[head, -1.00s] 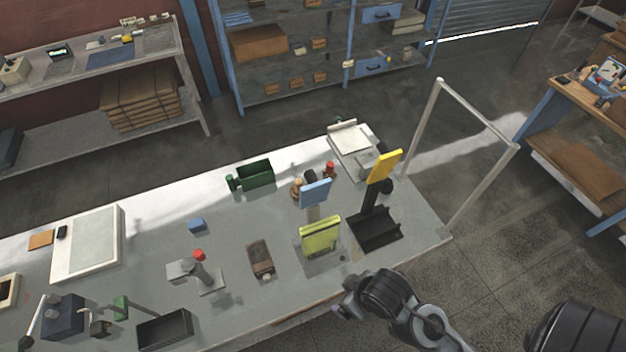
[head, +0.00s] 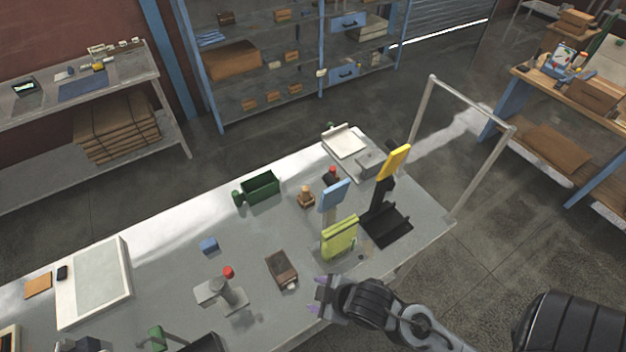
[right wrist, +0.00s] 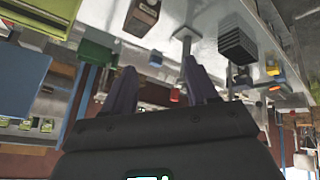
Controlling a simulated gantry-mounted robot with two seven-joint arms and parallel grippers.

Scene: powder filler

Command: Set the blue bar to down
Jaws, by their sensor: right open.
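The blue bar (head: 334,195) is a light blue upright slab on a short post, near the right end of the grey bench. It stands raised and slightly tilted, behind a yellow-green slab (head: 339,238) and left of a yellow slab (head: 395,162) on a black post. A large blue panel (right wrist: 18,82) at the left edge of the right wrist view looks like the same bar. My right gripper (head: 318,295) is open and empty at the bench's front edge, nearer than the yellow-green slab and apart from the blue bar. Its fingers also show in the right wrist view (right wrist: 160,72).
Left of the slabs are a brown box (head: 281,267), a grey stand with a red knob (head: 222,291) and a green bin (head: 261,187). A white scale-like device (head: 346,142) is behind. A metal frame (head: 473,102) rises at the bench's right end.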

